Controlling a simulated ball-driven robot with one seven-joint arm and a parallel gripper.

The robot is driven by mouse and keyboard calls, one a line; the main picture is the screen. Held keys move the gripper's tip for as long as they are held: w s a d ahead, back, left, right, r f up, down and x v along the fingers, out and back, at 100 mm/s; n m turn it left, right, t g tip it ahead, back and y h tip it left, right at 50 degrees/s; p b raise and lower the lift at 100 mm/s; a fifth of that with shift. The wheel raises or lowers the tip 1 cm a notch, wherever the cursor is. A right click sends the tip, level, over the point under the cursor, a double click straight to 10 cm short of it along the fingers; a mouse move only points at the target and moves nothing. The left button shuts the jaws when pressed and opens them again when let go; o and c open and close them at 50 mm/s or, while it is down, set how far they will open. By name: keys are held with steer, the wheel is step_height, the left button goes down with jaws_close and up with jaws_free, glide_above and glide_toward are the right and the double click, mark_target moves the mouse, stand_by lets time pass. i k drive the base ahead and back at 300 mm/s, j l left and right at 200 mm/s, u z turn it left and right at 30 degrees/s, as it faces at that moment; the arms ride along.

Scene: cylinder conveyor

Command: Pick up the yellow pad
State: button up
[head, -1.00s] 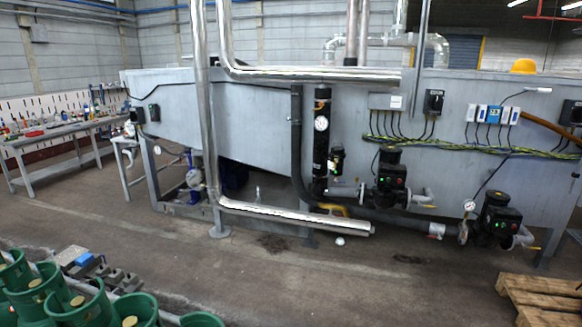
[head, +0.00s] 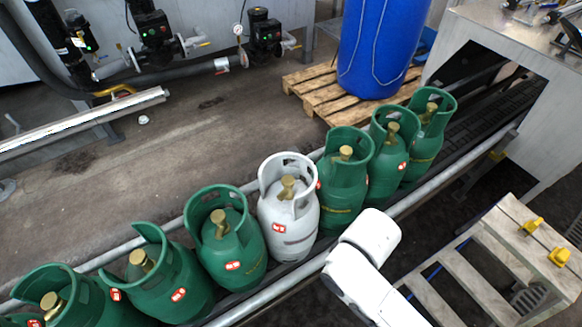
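I cannot clearly make out a yellow pad. Two small yellow pieces, a farther one (head: 533,225) and a nearer one (head: 558,257), sit on the top board of a step-like frame (head: 508,225) at the lower right. They are too small to tell whether either is a pad. A white rounded part of my arm shows at the bottom centre, left of that frame. My gripper is not in view.
A conveyor rail (head: 272,292) runs diagonally across, carrying several green gas cylinders (head: 232,245) and one white cylinder (head: 288,215). Behind it are a blue barrel (head: 380,45) on a wooden pallet (head: 312,88) and clear floor (head: 215,130). A metal housing (head: 500,45) stands at upper right.

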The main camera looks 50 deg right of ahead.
mark_target(558, 256)
steer(key=k+j+z, duration=0.3)
steer(key=k+j, duration=0.25)
steer(key=k, duration=0.15)
steer(key=z, duration=2.2)
